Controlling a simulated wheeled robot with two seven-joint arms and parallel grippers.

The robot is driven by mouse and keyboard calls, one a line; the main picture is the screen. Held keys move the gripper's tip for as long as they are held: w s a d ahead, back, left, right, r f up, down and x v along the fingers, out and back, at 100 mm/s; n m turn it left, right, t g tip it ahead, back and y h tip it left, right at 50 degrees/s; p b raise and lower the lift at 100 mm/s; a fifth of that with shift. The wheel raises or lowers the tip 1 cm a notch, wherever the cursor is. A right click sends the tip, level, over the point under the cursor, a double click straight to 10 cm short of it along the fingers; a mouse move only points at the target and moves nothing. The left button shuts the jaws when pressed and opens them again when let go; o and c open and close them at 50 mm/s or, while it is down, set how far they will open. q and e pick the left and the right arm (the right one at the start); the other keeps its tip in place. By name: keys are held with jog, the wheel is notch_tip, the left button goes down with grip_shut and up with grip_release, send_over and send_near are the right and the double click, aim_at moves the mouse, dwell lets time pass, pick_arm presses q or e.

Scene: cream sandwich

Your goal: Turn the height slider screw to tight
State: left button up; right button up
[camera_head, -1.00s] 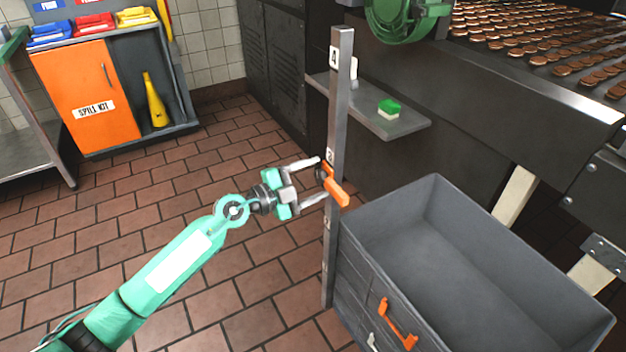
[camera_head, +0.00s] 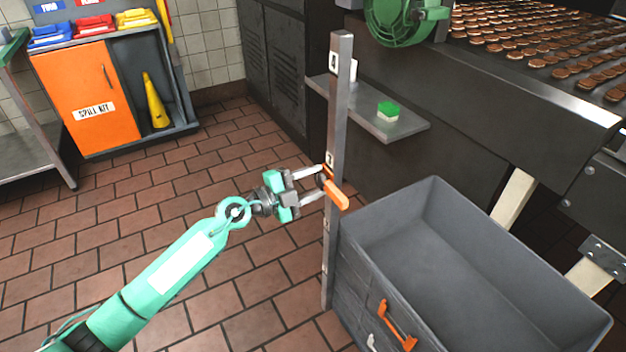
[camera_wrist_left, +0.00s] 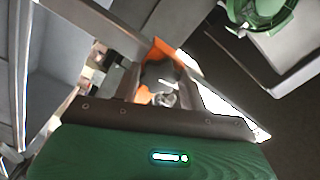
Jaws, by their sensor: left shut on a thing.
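The height slider (camera_head: 336,194) is an orange piece on an upright grey metal post (camera_head: 338,110) with number labels. Its screw (camera_wrist_left: 165,99) shows as a small grey part between the fingers in the left wrist view, in front of the orange slider (camera_wrist_left: 160,52). My left gripper (camera_head: 322,182) reaches in from the left and is shut on the screw at the slider. The fingers partly hide the screw in the head view. Whether the screw is tight cannot be told. My right gripper is in neither view.
A grey bin (camera_head: 435,200) with an orange handle (camera_head: 397,325) stands right of the post. A conveyor with brown rounds (camera_head: 520,50) is at upper right. The tiled floor on the left is open.

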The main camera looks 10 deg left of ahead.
pick_arm(q)
jog(key=m+p, duration=0.1)
jog(key=m, duration=0.1)
jog(key=shift+r+m+p, duration=0.15)
jog(key=shift+m+p, duration=0.25)
jog(key=shift+m, duration=0.3)
jog(key=shift+m+p, duration=0.55)
jog(key=shift+m, duration=0.75)
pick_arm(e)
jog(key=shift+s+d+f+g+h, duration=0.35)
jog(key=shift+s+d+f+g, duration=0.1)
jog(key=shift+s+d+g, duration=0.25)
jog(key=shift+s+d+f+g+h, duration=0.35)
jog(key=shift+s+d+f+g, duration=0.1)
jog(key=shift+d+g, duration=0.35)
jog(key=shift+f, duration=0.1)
pick_arm(q)
jog(key=o, duration=1)
jog(key=shift+c, duration=0.2)
jog(key=shift+a, duration=0.1)
